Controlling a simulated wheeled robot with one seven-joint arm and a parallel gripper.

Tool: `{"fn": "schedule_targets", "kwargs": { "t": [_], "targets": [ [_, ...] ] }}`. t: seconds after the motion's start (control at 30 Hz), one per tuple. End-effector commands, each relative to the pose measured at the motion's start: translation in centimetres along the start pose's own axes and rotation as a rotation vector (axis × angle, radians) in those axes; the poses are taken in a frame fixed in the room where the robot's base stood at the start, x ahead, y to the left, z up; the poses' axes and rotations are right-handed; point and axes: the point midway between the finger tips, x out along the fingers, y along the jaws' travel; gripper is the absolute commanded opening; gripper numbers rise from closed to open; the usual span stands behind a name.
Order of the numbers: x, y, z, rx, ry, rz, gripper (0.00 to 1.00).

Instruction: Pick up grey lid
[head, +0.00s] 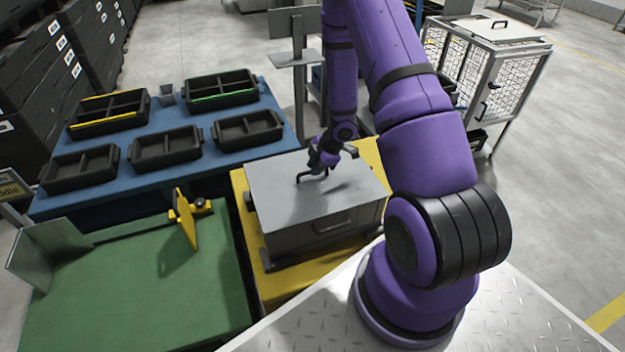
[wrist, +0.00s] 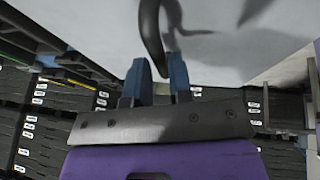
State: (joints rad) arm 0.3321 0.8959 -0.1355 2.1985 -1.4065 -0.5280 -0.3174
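The grey lid (head: 285,200) lies flat on top of a grey box (head: 325,222), which stands on a yellow surface. A dark bent handle (head: 305,177) rises from the lid. My gripper (head: 322,166) is over the lid, right at the handle. In the wrist view, the two blue fingers of my gripper (wrist: 160,65) stand apart, and the dark curved handle (wrist: 152,28) reaches down into the gap between them. I cannot tell whether either finger touches it. The pale lid surface (wrist: 95,25) fills the top of the wrist view.
A blue table (head: 200,175) with several black trays (head: 167,147) is behind left. A green surface (head: 130,295) with a yellow upright plate (head: 186,220) is at front left. A wire cage (head: 490,75) stands at back right. Black crates (head: 30,85) are stacked at far left.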

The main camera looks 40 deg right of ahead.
Motion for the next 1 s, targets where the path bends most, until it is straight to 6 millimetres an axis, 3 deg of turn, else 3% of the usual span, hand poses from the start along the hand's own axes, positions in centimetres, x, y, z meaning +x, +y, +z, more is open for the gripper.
{"fn": "schedule_targets", "kwargs": {
  "t": [0.2,0.5,0.6,1.0],
  "targets": [
    [2.5,0.0,0.0,-0.001,0.0,0.0,0.2],
    [2.8,0.0,0.0,0.0,-0.001,0.001,0.2],
    [2.8,0.0,0.0,0.0,-0.001,0.001,0.0],
    [2.8,0.0,-0.1,0.0,0.0,0.002,0.0]
  ]
}}
